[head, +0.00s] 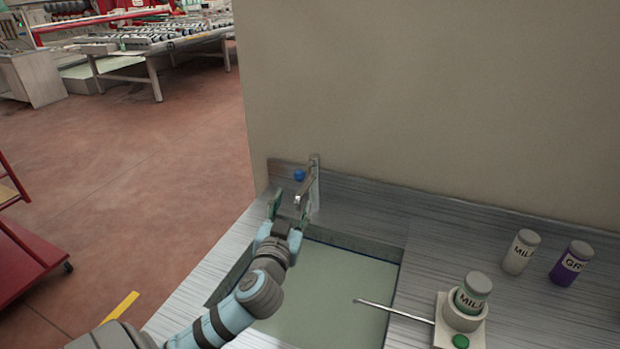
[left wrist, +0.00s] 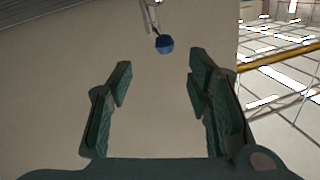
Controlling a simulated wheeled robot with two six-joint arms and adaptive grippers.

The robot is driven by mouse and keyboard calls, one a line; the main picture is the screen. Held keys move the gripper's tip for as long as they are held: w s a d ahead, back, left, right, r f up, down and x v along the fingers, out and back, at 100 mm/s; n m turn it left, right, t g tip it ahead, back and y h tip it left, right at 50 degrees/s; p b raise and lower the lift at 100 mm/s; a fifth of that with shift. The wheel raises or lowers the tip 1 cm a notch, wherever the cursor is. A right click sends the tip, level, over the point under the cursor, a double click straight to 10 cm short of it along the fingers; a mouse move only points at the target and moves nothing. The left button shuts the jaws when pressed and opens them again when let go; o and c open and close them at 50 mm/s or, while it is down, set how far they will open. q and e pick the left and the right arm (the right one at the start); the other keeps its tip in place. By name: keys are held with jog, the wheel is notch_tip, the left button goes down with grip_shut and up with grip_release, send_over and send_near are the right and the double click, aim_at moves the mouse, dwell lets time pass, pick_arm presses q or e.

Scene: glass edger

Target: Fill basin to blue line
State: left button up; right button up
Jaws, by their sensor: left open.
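The basin (head: 399,270) is sunk in the grey countertop and holds pale greenish water or shows a pale floor; I cannot tell which. A thin dark blue line (head: 355,246) runs along its back inner wall. The metal faucet (head: 314,188) stands behind the basin's back left corner. Its blue knob (head: 299,174) is also in the left wrist view (left wrist: 164,44), ahead of the fingers. My left gripper (head: 289,208) is open and empty, just in front of the faucet and below the knob in the head view, apart from the knob. My right gripper is out of view.
A dispenser base (head: 446,337) with a bottle, a green button and a thin metal rod reaching over the basin stands at the right. A white bottle (head: 521,252) and a purple bottle (head: 571,263) stand behind it. A beige wall (head: 430,100) closes off the back.

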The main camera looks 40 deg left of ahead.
aim_at(298, 178)
pick_arm(q)
jog(key=w+a, duration=0.1)
jog(key=w, duration=0.1)
jog(key=w+a+r, duration=0.1)
jog(key=w+a, duration=0.1)
jog(key=shift+w+a+r, duration=0.1)
jog(key=shift+w+a, duration=0.05)
jog(key=shift+a, duration=0.15)
jog(key=x, duration=0.6)
jog(key=shift+w+d+f, duration=0.15)
jog(key=shift+d+f, duration=0.1)
jog(key=shift+f, duration=0.1)
jog(key=shift+w+a, duration=0.25)
jog(key=shift+w, duration=0.15)
jog(key=shift+s, duration=0.1)
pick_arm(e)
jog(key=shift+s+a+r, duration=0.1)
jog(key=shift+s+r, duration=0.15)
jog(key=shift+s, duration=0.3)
pick_arm(q)
jog(key=shift+s+r, duration=0.1)
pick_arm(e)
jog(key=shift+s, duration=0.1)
pick_arm(q)
jog(key=shift+c, duration=0.8)
grip_shut()
